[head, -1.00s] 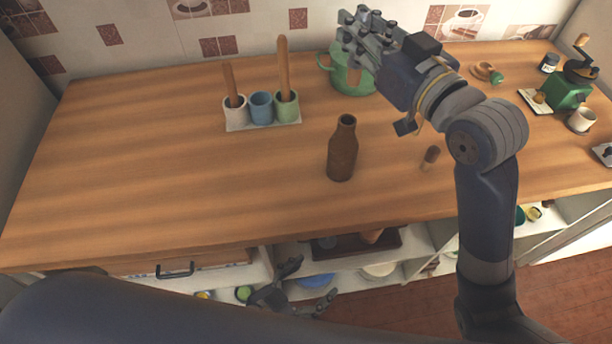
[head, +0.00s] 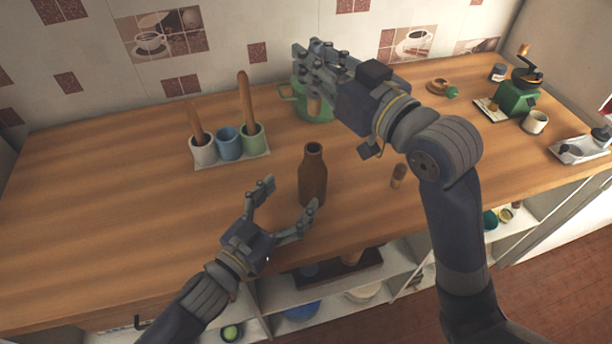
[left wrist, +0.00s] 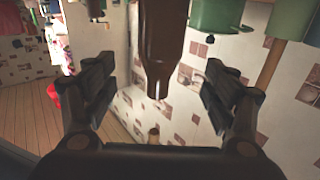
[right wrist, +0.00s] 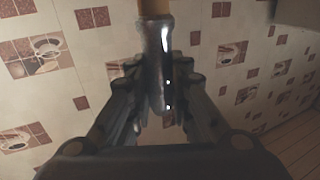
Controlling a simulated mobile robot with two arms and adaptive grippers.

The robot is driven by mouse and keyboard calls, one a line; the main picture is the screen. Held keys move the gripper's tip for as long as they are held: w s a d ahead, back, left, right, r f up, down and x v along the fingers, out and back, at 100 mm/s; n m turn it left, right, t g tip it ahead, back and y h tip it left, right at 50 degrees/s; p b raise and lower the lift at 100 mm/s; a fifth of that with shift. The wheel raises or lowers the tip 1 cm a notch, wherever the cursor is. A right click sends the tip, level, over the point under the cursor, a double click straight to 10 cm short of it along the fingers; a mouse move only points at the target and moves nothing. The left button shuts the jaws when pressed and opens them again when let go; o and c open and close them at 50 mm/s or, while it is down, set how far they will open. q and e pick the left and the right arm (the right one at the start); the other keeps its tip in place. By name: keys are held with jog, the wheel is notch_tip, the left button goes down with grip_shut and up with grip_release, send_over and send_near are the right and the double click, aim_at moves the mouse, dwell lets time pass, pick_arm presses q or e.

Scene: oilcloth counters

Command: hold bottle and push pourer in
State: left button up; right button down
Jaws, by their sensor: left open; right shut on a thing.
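The brown bottle (head: 313,176) stands upright and open-topped near the front of the counter. In the left wrist view the bottle (left wrist: 162,40) appears neck-down between the spread fingers. My left gripper (head: 290,196) is open at the bottle's left front side, one finger left of it and the other overlapping its lower edge; contact cannot be told. My right gripper (head: 320,62) is shut on the pourer, raised behind the bottle, before the green jug. In the right wrist view the pourer (right wrist: 156,65) shows a grey metal body and tan end between the fingers.
A tray (head: 232,160) with three cups, two holding wooden sticks, stands left. The green jug (head: 298,97) is behind. A green grinder (head: 517,97) and white cup (head: 535,122) stand far right. The counter's left is clear.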

aim_at(313, 171)
pick_arm(q)
jog(key=x, duration=0.9)
jog(key=shift+w, duration=0.1)
jog(key=c, duration=1.6)
